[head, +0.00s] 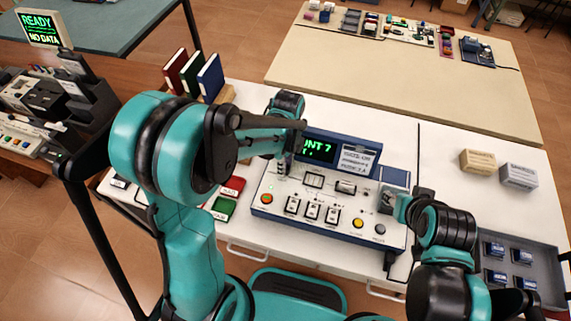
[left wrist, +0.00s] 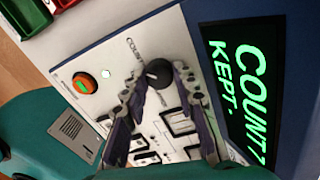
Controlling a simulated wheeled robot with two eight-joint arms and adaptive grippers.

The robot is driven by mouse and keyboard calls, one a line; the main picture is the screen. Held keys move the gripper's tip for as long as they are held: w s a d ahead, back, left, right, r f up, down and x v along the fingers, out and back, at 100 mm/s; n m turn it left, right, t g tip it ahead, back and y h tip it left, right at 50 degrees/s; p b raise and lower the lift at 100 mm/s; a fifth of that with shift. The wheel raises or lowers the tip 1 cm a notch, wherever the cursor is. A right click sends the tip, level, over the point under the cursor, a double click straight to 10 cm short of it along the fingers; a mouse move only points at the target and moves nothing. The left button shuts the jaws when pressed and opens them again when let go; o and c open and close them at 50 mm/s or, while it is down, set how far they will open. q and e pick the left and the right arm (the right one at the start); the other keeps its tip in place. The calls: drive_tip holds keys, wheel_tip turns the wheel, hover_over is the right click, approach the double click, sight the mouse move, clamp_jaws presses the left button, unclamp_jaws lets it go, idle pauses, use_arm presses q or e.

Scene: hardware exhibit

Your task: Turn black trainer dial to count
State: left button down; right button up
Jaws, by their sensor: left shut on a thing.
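The black trainer dial (left wrist: 160,74) sits on the white panel of the trainer (head: 330,212), beside printed "COUNT" lettering. In the head view the left gripper (head: 283,165) covers the dial at the panel's upper left. The trainer's screen (left wrist: 235,85) shows green "COUNT ?" and "KEPT -". My right gripper (head: 393,206) is by the trainer's right end; its fingers are not clear.
The panel carries an orange-red button (left wrist: 84,83), several switches (head: 312,210) and a yellow button (head: 358,223). A grey tray (head: 548,262) is at right. Books (head: 210,77) stand behind.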

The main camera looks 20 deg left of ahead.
use_arm(q)
drive_tip(key=c, duration=1.2)
unclamp_jaws()
drive_tip(key=r, duration=1.2)
drive_tip(key=shift+w+d, duration=0.1)
drive_tip(key=shift+w, duration=0.25)
drive_tip(key=s+a+n+t, duration=0.1)
drive_tip(key=s+n+t, duration=0.1)
drive_tip(key=n, duration=0.5)
drive_tip(key=s+a+r+n+t, duration=0.1)
drive_tip(key=s+a+n+t, duration=0.1)
drive_tip(key=s+n, duration=0.3)
drive_tip(key=s+a+r+n+t, duration=0.1)
drive_tip(key=s+a+n+t, duration=0.1)
drive_tip(key=n, duration=0.6)
drive_tip(key=shift+s+n+t, duration=0.4)
drive_tip(key=shift+s+t, duration=0.5)
drive_tip(key=shift+s, duration=0.3)
